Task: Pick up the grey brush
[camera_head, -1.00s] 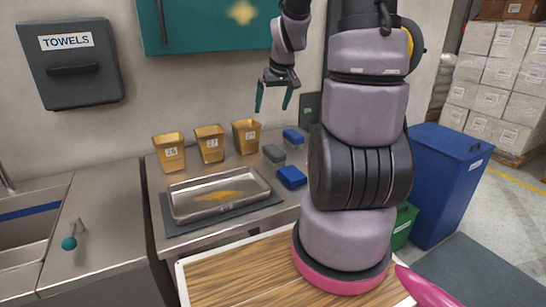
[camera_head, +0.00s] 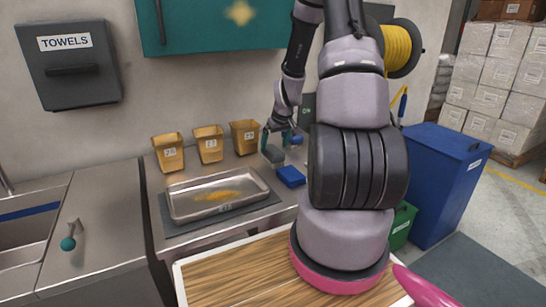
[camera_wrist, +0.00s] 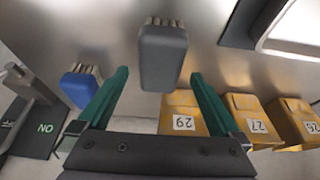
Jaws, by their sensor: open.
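The grey brush (camera_head: 272,154) lies on the steel counter (camera_head: 238,166) between two blue brushes. In the wrist view the grey brush (camera_wrist: 162,58) has a grey block and pale bristles at its top end. It shows ahead of and between the green fingers of my gripper (camera_wrist: 155,85), slightly beyond their tips. In the head view my gripper (camera_head: 275,139) is low over the counter, just behind and above the grey brush. The jaws are open with nothing held. Whether a finger touches the brush cannot be told.
One blue brush (camera_head: 291,177) lies in front of the grey one; another (camera_head: 297,139) lies behind it, close to my gripper. Yellow tubs (camera_head: 244,137) stand along the wall. A steel tray (camera_head: 218,196) sits to the left on a dark mat (camera_head: 175,228).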

